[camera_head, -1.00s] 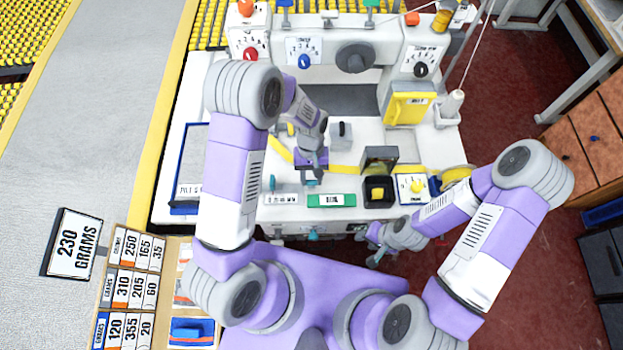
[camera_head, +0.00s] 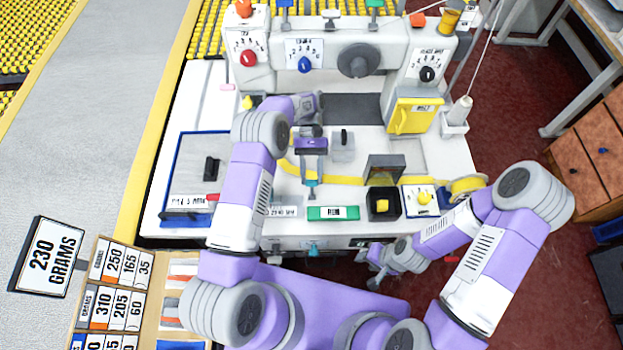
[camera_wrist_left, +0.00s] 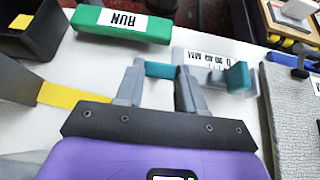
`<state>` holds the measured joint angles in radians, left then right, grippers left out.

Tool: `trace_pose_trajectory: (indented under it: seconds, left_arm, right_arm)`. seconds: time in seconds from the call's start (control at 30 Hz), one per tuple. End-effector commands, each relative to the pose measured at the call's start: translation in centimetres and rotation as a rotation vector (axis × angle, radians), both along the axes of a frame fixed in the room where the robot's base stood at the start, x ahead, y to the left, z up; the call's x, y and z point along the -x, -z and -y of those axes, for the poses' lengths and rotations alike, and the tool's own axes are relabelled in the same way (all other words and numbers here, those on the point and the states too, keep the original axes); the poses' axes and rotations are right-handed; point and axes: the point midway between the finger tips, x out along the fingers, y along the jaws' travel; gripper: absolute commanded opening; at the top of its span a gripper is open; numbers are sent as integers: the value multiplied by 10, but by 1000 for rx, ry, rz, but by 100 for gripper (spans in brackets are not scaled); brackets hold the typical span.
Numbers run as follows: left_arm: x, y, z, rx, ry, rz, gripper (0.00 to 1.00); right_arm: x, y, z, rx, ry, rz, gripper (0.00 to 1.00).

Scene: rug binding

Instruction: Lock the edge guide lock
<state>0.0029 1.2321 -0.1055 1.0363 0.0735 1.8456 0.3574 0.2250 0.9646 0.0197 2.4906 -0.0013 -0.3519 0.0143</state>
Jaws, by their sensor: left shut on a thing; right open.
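My left gripper (camera_head: 311,178) is over the white machine bed, left of the middle. In the left wrist view its two grey fingers (camera_wrist_left: 160,82) are shut on a small teal lever (camera_wrist_left: 160,69), which I take for the edge guide lock. A second teal knob (camera_wrist_left: 238,77) stands beside the fingers, next to a printed scale label (camera_wrist_left: 205,58). The held lever is mostly hidden by the fingers in the head view. My right gripper (camera_head: 376,274) is open and empty in front of the machine's front edge.
A green RUN plate (camera_head: 333,213) and a black box with a yellow button (camera_head: 383,205) are near the bed's front edge. Yellow binding tape (camera_head: 343,181) crosses the bed. A blue-edged tray (camera_head: 190,160) lies left; a yellow box (camera_head: 413,115) stands behind right.

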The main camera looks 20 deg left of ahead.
Motion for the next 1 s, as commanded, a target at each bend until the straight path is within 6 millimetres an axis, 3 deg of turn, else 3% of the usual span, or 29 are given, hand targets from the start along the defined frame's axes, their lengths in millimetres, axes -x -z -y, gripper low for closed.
trace_pose_trajectory:
  seconds: [0.57,0.6,0.73,0.77,1.0]
  left_arm:
    - [-1,3,0,9,0,-35,8]
    - [-1,3,0,9,0,-35,40]
    - [-1,3,0,8,0,-35,60]
    - [-1,2,-1,9,0,-35,64]
    - [-2,2,-1,8,0,-34,64]
  right_arm:
    - [0,7,0,0,0,0,43]
    - [0,7,0,0,0,0,43]
    - [0,7,0,0,0,0,43]
    - [0,7,0,0,0,0,43]
    - [0,7,0,0,0,0,43]
